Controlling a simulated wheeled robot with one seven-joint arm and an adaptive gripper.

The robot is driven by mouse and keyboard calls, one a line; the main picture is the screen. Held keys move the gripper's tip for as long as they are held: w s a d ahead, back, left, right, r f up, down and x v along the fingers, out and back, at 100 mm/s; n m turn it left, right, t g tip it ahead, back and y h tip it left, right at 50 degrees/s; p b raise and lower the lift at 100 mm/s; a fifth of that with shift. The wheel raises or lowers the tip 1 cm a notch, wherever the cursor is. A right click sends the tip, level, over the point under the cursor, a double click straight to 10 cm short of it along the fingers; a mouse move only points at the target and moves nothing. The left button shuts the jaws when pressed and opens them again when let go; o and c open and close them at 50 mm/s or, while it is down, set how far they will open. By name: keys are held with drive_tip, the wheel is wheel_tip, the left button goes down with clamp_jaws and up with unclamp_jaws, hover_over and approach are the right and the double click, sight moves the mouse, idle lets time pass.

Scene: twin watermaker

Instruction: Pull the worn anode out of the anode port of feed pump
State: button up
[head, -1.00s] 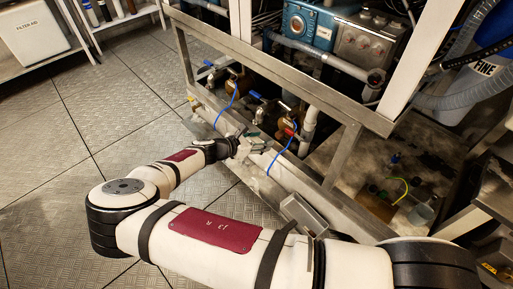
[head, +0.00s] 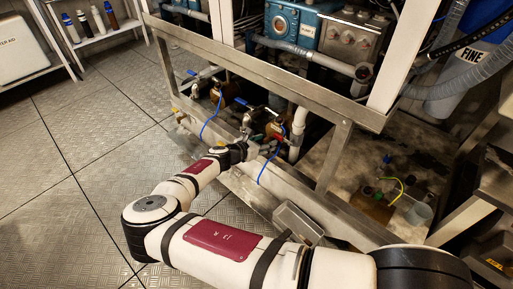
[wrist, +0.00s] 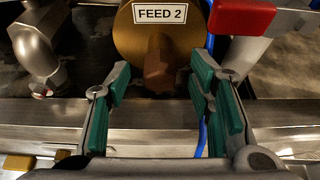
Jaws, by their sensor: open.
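The feed pump (wrist: 130,40), a round bronze body labelled "FEED 2", fills the top middle of the wrist view. A rough brown stub (wrist: 158,72), which looks like the worn anode, sticks out below the label. Where it enters the port is not clear. My gripper (wrist: 161,90) is open, with green pads on either side of the stub's lower end; I cannot tell whether they touch it. In the head view my gripper (head: 258,149) is at the low steel frame, just in front of the pumps, and the stub is too small to make out there.
A red handle (wrist: 240,16) is close above the right finger. A blue cable (wrist: 202,138) hangs beside that finger. A grey pipe fitting (wrist: 38,50) stands at left. The steel frame rail (head: 260,60) crosses above the arm.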

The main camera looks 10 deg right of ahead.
drive_tip(key=shift+x, duration=1.1)
clamp_jaws()
drive_tip(key=c, duration=1)
unclamp_jaws()
clamp_jaws()
drive_tip(key=shift+s+a, duration=0.85)
drive_tip(key=shift+a, duration=0.3)
drive_tip(key=shift+s+a, duration=0.85)
drive_tip(key=shift+a, duration=0.3)
